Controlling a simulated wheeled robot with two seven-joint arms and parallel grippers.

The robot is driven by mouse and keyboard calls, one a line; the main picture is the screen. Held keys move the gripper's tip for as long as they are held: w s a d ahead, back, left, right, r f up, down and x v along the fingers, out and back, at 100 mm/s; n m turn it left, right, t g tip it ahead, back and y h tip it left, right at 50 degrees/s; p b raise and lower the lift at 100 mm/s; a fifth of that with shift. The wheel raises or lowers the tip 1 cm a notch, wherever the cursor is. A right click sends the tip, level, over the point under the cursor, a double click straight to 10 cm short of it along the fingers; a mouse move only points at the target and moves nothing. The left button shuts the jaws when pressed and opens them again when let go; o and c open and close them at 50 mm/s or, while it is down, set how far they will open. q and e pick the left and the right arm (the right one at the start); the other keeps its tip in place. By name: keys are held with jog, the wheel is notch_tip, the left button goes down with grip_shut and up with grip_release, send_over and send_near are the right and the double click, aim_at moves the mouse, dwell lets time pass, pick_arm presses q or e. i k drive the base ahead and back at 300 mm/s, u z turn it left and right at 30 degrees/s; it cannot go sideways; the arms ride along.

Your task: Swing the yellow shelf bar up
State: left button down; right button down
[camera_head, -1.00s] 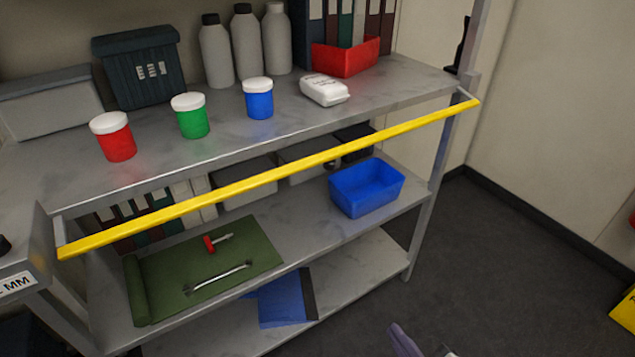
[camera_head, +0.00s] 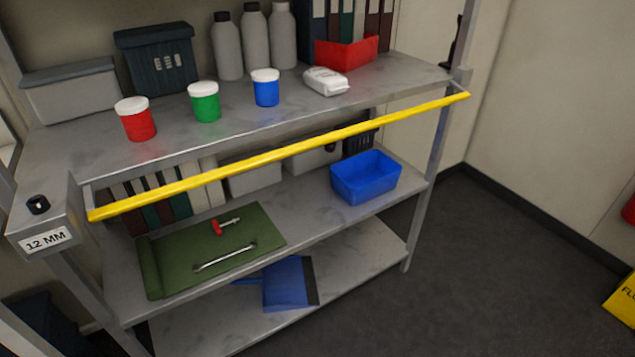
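The yellow shelf bar (camera_head: 285,153) runs across the front of the metal shelf unit, just below the front edge of the top shelf (camera_head: 215,133). Short grey arms hold it at both ends, standing out from the shelf posts. Its left end is near the 12 MM box and its right end is near the right post. Neither of my grippers shows in the head view, and nothing touches the bar.
Red (camera_head: 137,121), green (camera_head: 205,104) and blue (camera_head: 266,89) jars and a white packet (camera_head: 326,82) stand on the top shelf. A blue bin (camera_head: 366,180) and green mat (camera_head: 215,250) are on the middle shelf. A grey 12 MM box (camera_head: 45,232) juts out left.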

aim_at(94, 216)
jog(key=k, duration=0.3)
jog(key=z, duration=0.65)
jog(key=i, duration=1.45)
jog(key=u, duration=0.5)
